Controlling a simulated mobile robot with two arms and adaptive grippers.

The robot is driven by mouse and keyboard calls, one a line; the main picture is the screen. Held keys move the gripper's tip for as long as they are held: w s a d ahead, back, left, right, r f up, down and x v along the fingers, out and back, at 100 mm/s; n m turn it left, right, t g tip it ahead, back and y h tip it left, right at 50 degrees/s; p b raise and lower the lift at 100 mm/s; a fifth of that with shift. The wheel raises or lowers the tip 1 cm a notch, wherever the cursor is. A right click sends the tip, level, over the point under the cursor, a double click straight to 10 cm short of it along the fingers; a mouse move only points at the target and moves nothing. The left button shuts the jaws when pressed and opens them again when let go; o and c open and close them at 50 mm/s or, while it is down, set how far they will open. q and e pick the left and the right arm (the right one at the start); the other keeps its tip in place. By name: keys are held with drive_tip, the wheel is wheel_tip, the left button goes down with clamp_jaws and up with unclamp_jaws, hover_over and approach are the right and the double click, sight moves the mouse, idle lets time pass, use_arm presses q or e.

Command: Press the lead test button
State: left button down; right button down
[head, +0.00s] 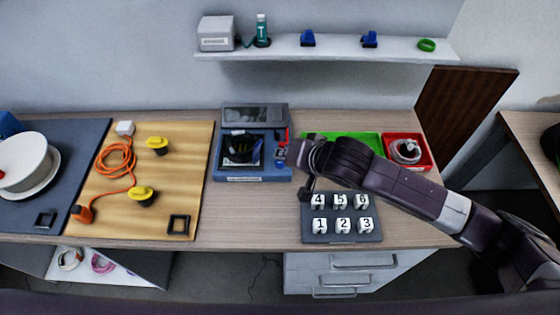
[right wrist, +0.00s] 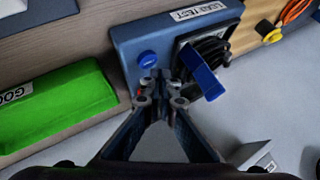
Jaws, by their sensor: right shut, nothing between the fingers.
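The lead test station is a blue box (head: 252,173) on the middle of the bench, with a dark upright panel behind. In the right wrist view its casing (right wrist: 130,38) carries a "LEAD TEST" label and a round blue button (right wrist: 147,57). My right gripper (head: 285,154) is shut and empty at the station's right edge. In the right wrist view its fingertips (right wrist: 160,82) are just below the button in the picture; I cannot tell whether they touch it. My left gripper is not in view.
A green tray (head: 345,137) and a red tray (head: 425,161) with a coil stand to the right. A dark block holder (head: 341,238) with numbered blocks is in front. A wooden board (head: 110,216) with an orange cable lies left. A shelf (head: 330,53) hangs above.

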drive_tip(key=shift+f, duration=0.15)
drive_tip(key=shift+f, duration=0.25)
drive_tip(key=shift+f, duration=0.55)
idle(0.7)
drive_tip(key=shift+r+p, duration=0.95)
drive_tip(key=shift+p, duration=0.25)
wheel_tip(320, 180, up, 5)
drive_tip(key=p, duration=0.6)
